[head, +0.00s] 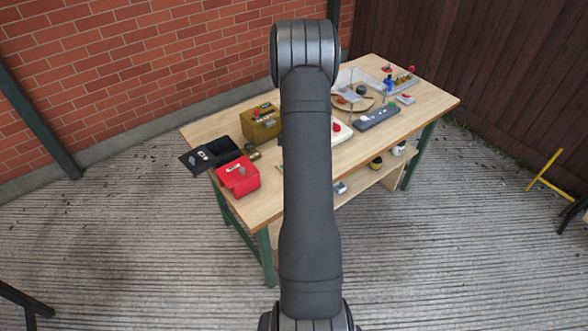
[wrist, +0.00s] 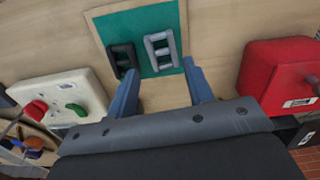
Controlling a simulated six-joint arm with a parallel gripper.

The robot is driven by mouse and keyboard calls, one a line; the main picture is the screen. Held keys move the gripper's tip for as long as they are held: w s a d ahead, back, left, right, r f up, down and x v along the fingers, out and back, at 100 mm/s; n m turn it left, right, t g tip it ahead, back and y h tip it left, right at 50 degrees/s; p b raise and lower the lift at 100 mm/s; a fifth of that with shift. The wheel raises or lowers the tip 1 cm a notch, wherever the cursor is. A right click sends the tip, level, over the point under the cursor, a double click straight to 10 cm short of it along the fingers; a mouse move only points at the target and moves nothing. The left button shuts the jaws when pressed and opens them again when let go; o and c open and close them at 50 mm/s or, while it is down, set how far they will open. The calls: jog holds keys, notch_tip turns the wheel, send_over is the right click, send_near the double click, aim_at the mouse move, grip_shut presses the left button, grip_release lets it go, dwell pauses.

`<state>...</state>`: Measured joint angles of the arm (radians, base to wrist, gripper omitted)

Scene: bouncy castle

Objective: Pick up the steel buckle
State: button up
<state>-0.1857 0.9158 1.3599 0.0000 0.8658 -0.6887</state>
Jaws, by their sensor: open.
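The steel buckle (wrist: 161,51), a light grey frame with a middle bar, lies on a green mat (wrist: 148,24) in the wrist view. A black buckle (wrist: 123,60) lies just left of it on the same mat. My gripper (wrist: 160,82) is open and empty, its two blue fingers pointing at the mat. In the picture the steel buckle is just beyond the fingertips, between their lines; I cannot tell the height gap. In the head view my arm hides the buckles and my gripper.
A red box (wrist: 275,75) stands right of the mat in the wrist view. A white box (wrist: 62,98) with red and green knobs is at left. In the head view the wooden table (head: 436,100) also bears a brown-yellow box (head: 262,124) and a grey strip (head: 377,118).

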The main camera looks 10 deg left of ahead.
notch_tip(320, 180, down, 5)
jog(key=shift+s+a+f, duration=0.1)
jog(key=shift+a, duration=0.05)
jog(key=c, duration=0.8)
